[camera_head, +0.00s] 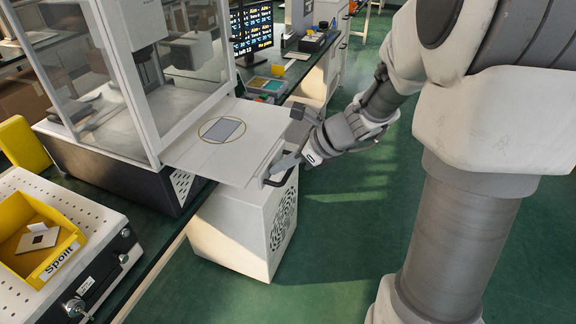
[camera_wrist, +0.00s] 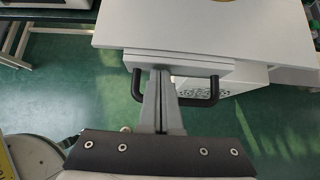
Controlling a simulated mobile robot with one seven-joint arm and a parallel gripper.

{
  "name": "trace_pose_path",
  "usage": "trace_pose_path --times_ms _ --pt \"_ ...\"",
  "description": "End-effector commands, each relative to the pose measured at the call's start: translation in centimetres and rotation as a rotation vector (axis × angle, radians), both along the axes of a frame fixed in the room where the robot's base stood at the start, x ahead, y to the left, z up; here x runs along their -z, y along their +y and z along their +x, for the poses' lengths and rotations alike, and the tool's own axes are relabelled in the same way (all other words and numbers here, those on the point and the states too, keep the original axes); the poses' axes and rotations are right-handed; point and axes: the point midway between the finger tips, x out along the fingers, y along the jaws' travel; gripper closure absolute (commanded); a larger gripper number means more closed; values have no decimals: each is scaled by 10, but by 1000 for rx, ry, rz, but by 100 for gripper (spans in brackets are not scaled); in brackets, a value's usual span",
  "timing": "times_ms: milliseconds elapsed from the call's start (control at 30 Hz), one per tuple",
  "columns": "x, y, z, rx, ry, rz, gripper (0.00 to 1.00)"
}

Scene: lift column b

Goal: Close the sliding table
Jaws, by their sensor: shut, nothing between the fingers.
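The sliding table (camera_head: 185,149) is a flat white board that sticks out of the glass-walled machine towards my arm. A grey square inside a thin ring lies on top of it. A black handle (camera_head: 277,181) is on its outer edge; in the wrist view the handle (camera_wrist: 136,88) is a dark bar on the white front plate (camera_wrist: 185,65). My gripper (camera_head: 287,162) is at this edge. In the wrist view its fingers (camera_wrist: 161,75) are together, over the middle of the handle, with tips close to the front plate. Whether they touch it I cannot tell.
The glass-walled machine (camera_head: 145,100) stands on the bench at the left. A white box with a round vent (camera_head: 240,225) stands below the table. A yellow bin (camera_head: 25,235) is at lower left. Green floor (camera_head: 335,220) lies open to the right.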

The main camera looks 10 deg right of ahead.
Motion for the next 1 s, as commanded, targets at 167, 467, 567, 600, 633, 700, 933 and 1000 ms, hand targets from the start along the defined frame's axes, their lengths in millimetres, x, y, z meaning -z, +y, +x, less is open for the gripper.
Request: trace_pose_path --times_ms 167,467,567,600,633,700,933,1000 --pt "-2 32 21 -8 1 2 100" --pt "-3 98 69 -8 1 2 100" --pt "-3 118 83 -7 1 2 100" --pt "-3 126 89 -6 2 2 100" --pt "-3 131 93 -6 2 2 100" --pt "-3 143 101 -6 2 2 100" --pt "-2 170 122 -2 0 1 100" --pt "-2 175 126 -3 1 2 100"
